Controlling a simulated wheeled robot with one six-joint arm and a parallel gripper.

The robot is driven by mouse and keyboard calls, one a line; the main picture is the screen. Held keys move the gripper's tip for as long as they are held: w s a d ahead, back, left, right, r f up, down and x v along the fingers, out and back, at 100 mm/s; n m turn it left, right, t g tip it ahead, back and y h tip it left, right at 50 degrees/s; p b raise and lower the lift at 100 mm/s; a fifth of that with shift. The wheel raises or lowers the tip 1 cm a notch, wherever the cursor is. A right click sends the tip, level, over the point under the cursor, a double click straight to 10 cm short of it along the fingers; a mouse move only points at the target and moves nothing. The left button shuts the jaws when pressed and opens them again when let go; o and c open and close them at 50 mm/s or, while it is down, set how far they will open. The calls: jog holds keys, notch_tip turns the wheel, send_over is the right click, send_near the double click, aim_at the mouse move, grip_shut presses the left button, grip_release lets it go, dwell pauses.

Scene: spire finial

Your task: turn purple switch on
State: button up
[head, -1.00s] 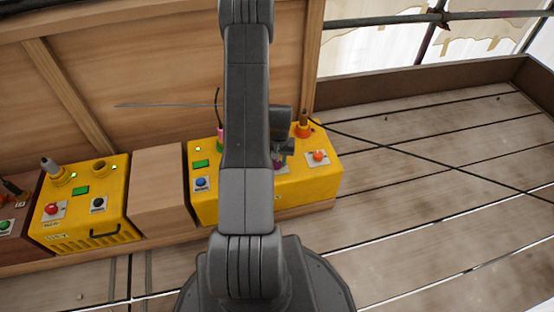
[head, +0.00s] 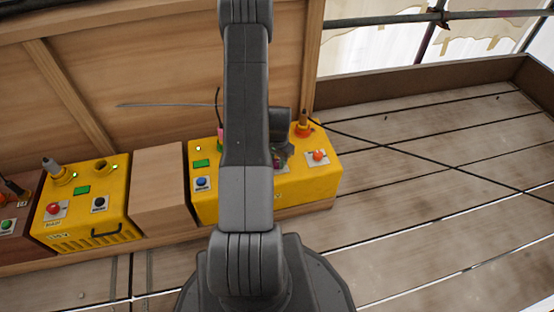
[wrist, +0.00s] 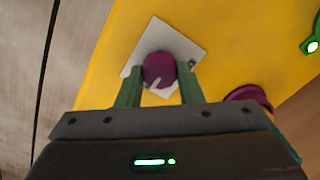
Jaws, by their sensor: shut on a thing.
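The purple switch (wrist: 158,68) is a round knob on a pale square plate (wrist: 185,48) on the yellow box. In the wrist view my gripper (wrist: 160,84) has its two green fingers on either side of the knob, shut on it. In the head view my arm covers most of the gripper and the switch; only a bit of purple (head: 277,164) shows beside the arm. The yellow box (head: 255,200) stands against the wooden wall.
The same box carries a blue button (head: 202,183), an orange button (head: 318,156) and a plug (head: 304,125) with a black cable across the floor. A second yellow box (head: 90,222) stands to the left.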

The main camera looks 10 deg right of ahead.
aim_at(278, 163)
dwell(0.4)
jog(key=o, duration=1)
jog(key=shift+r, duration=0.1)
jog(key=r+p, duration=0.1)
jog(key=r, duration=0.3)
jog(key=r+p, duration=0.2)
jog(key=r, duration=0.3)
jog(key=r+p, duration=0.1)
jog(key=r, duration=0.3)
jog(key=shift+s+d+r, duration=0.2)
jog(key=shift+s+r, duration=0.05)
jog(key=shift+r, duration=0.05)
jog(key=shift+f, duration=0.1)
jog(key=f+b, duration=0.1)
jog(key=f, duration=0.3)
jog(key=f+b, duration=0.1)
jog(key=f, duration=0.4)
jog(key=f+b, duration=0.2)
jog(key=f, duration=0.2)
jog(key=shift+w+a+f, duration=0.2)
jog(key=shift+w+f, duration=0.05)
jog(key=shift+f, duration=0.15)
jog(key=shift+r, duration=0.1)
